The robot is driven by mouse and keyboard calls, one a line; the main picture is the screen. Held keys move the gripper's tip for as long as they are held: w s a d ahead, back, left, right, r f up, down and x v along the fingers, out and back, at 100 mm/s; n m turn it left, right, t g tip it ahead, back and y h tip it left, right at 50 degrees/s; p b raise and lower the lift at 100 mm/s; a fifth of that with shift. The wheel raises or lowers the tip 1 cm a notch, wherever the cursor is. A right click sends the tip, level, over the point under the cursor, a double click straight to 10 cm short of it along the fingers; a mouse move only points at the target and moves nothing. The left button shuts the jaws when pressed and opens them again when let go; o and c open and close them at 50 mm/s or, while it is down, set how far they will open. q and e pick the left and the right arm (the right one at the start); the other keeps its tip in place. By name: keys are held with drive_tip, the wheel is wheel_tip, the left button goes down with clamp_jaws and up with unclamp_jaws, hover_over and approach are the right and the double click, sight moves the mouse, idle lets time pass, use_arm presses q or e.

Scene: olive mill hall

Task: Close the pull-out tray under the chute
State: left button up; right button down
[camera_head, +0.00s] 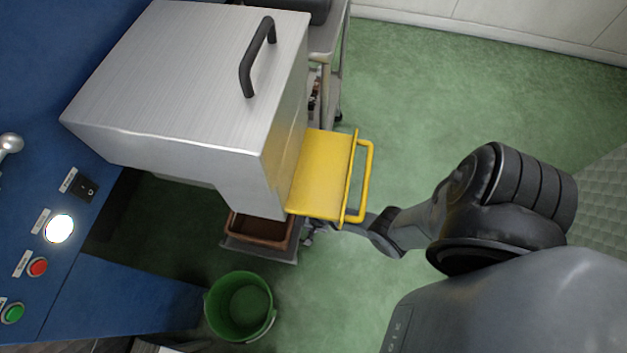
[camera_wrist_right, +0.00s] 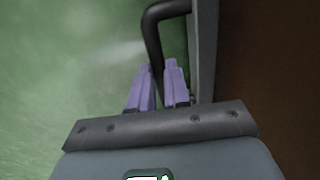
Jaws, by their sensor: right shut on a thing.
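The pull-out tray (camera_head: 266,252) is a grey frame with a brown bin (camera_head: 262,230) in it, showing partly from under the steel chute housing (camera_head: 190,90). The housing and its yellow flap (camera_head: 320,175) hide the rest. My right gripper (camera_head: 309,230) is low beside the tray, partly hidden below the flap. In the right wrist view, the purple fingers (camera_wrist_right: 159,84) are shut on the tray's dark bar handle (camera_wrist_right: 153,32), beside the grey tray wall. The brown bin surface (camera_wrist_right: 270,80) fills the right side. My left gripper is not in view.
A green bucket (camera_head: 240,305) stands on the floor in front of the tray. A blue control panel (camera_head: 105,300) with buttons is at left. A cart (camera_head: 330,50) stands behind the housing. Green floor (camera_head: 420,100) is open at the upper right.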

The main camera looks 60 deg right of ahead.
idle(0.3)
drive_tip(key=c, duration=1.4)
unclamp_jaws()
drive_tip(key=shift+w, duration=0.1)
drive_tip(key=shift+o, duration=1.4)
drive_tip(key=shift+w, duration=0.1)
drive_tip(key=shift+w+a, duration=0.1)
drive_tip(key=shift+w, duration=0.05)
